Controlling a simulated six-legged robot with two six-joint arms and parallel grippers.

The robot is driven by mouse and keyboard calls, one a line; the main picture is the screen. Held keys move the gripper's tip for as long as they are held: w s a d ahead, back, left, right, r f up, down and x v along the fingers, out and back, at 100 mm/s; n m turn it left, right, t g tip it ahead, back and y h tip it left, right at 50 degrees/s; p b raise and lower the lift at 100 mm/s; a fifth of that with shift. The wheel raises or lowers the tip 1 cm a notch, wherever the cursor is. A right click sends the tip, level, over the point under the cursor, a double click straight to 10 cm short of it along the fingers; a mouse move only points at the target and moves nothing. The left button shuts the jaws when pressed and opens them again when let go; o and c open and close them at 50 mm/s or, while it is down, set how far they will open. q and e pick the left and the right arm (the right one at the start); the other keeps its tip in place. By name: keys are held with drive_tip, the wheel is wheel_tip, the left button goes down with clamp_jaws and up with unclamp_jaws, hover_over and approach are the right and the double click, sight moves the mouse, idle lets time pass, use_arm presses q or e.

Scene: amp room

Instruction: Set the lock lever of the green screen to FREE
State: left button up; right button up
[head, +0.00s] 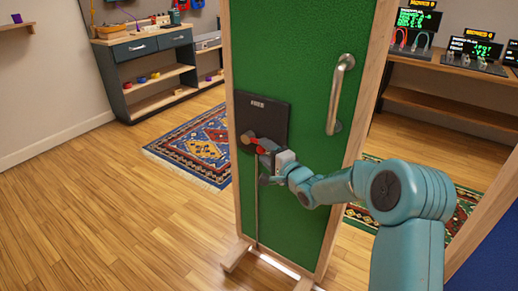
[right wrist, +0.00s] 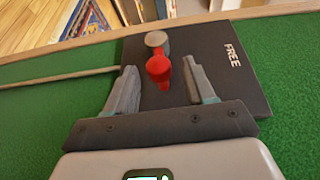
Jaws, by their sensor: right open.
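The green screen (head: 300,60) stands upright in a wooden frame. A dark plate (head: 276,112) on it has the word FREE near its top edge; the plate also shows in the right wrist view (right wrist: 215,75). The lock lever has a grey round pivot (head: 247,137) and a red end (right wrist: 158,68). In the head view the lever points right and slightly down from the pivot, not up at FREE. My right gripper (right wrist: 162,76) is open, with one finger on each side of the red end and visible gaps. My left gripper is out of view.
A metal handle (head: 341,92) sticks out from the screen, up and right of the plate. A thin rod (head: 257,215) runs down from the plate to the screen's wooden foot (head: 237,254). A patterned rug (head: 195,148) lies behind at left. The wooden floor at left is clear.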

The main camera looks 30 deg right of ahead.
sight(259, 147)
drive_tip(key=shift+w+f, duration=0.1)
drive_tip(key=shift+w, duration=1.95)
